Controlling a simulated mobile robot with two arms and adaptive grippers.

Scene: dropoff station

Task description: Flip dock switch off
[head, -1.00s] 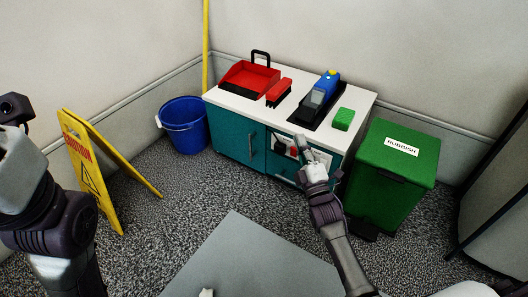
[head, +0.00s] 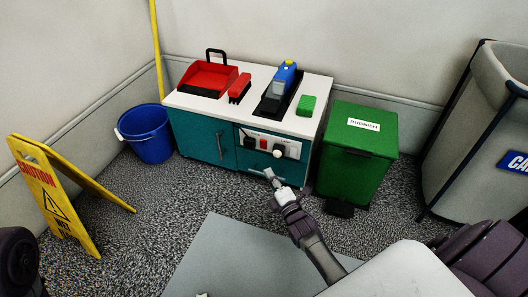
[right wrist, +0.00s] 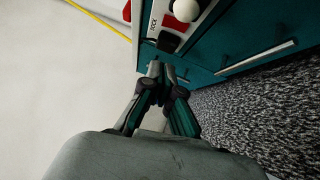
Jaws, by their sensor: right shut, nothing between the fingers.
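A pale panel (head: 284,147) is on the front of the teal cabinet (head: 195,137). It carries a red switch (head: 263,143), a white round knob (head: 279,151) and a black part at its left. The right wrist view shows the red switch (right wrist: 171,22) and white knob (right wrist: 186,10) at the top, beside lettering that seems to read DOCK. Which way the switch is set cannot be told. My right gripper (head: 269,174) is shut and empty, just below the panel and apart from the switch in the picture.
A green rubbish bin (head: 354,158) stands right of the cabinet. A blue bucket (head: 146,140) and yellow caution sign (head: 52,200) are at the left. A red dustpan (head: 207,78), brush and blue device lie on the cabinet top. A grey bin (head: 470,150) is far right.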

